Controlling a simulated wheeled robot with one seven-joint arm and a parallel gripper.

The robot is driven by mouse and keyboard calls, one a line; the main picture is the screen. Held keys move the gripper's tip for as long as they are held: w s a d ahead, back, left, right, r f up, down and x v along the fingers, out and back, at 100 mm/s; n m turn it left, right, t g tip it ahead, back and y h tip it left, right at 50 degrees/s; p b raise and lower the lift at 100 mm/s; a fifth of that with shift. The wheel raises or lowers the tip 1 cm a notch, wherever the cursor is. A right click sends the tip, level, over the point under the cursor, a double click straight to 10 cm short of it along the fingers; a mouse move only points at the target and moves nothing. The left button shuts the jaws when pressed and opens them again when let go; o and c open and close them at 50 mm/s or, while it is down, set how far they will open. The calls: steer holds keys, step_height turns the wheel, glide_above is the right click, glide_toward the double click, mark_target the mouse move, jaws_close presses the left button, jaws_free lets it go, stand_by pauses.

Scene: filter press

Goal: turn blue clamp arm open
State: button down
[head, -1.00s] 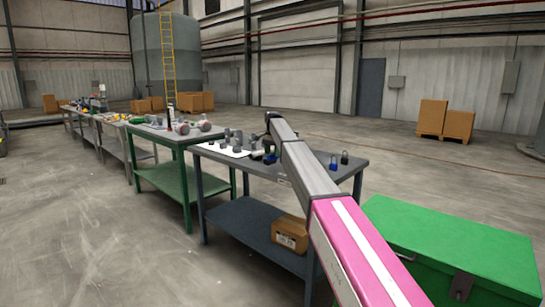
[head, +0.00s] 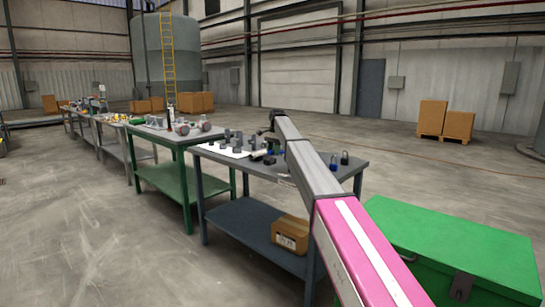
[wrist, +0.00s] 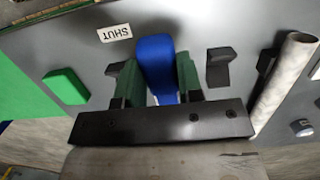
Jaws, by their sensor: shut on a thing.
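The blue clamp arm (wrist: 156,62) stands between the two green fingers of my gripper (wrist: 159,78) in the wrist view. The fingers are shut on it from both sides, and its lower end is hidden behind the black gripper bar. A white label reading SHUT (wrist: 115,33) lies on the grey surface (wrist: 200,28) to the upper left of the clamp arm. In the head view my gripper (head: 267,136) is small and dark above the grey table, so its hold cannot be made out there.
In the wrist view, dark blocks (wrist: 218,67) flank the fingers, a green block (wrist: 65,86) sits left and a pale metal tube (wrist: 287,80) right. In the head view, a blue padlock (head: 333,163) stands on the table, and a green chest (head: 450,240) is at the right.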

steer(key=r, duration=0.1)
steer(key=w+r+g+y, duration=0.1)
steer(key=d+r+g, duration=0.1)
steer(key=r, duration=0.1)
steer(key=shift+w+y, duration=0.2)
steer(key=shift+y, duration=0.2)
steer(key=c, duration=0.8)
jaws_free()
steer(key=shift+o, duration=0.2)
steer(key=shift+r, duration=0.1)
